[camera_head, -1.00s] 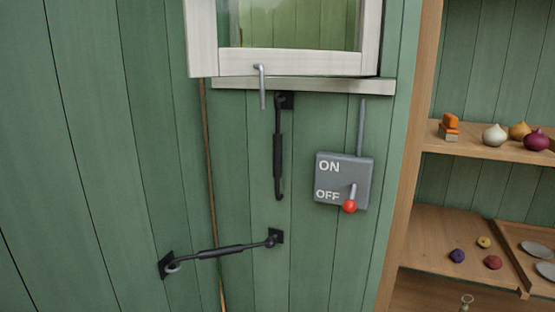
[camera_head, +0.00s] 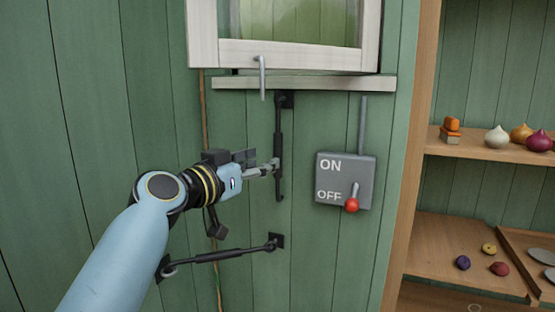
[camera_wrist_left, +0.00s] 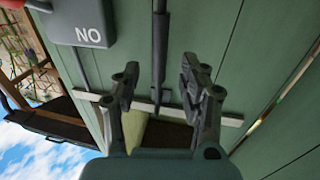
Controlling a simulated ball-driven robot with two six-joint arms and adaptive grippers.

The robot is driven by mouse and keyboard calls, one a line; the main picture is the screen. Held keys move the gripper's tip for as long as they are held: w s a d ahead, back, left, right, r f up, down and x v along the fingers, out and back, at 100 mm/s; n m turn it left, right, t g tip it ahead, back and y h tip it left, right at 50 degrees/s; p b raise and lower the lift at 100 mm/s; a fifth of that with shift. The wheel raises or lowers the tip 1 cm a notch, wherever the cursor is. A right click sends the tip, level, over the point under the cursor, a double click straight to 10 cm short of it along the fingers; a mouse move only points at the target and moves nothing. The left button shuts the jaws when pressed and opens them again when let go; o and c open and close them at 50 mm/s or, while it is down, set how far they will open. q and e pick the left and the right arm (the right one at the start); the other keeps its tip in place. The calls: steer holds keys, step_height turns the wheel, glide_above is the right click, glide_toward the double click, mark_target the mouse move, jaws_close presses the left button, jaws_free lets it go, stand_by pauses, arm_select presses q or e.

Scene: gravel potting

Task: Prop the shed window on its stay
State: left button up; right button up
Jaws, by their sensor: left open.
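The shed window (camera_head: 290,54) is a white-framed pane at the top of the head view. A dark strip shows between its bottom rail and the pale sill (camera_head: 330,84). A grey metal pull (camera_head: 263,80) hangs from the rail. The black stay (camera_head: 279,125) hangs upright from a bracket under the sill, its hooked end down. My left gripper (camera_head: 268,169) is at the stay's lower half. In the left wrist view, the stay (camera_wrist_left: 160,35) runs between the open fingers (camera_wrist_left: 159,66); contact cannot be told. My right gripper is not in view.
A grey ON/OFF switch box (camera_head: 346,180) with a red-knobbed lever is right of the stay. Wooden shelves (camera_head: 475,150) with bulbs stand at the right.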

mark_target(278, 181)
arm_select(q)
steer(key=x, duration=0.7)
steer(key=shift+f, duration=0.15)
steer(key=shift+c, duration=0.3)
jaws_close()
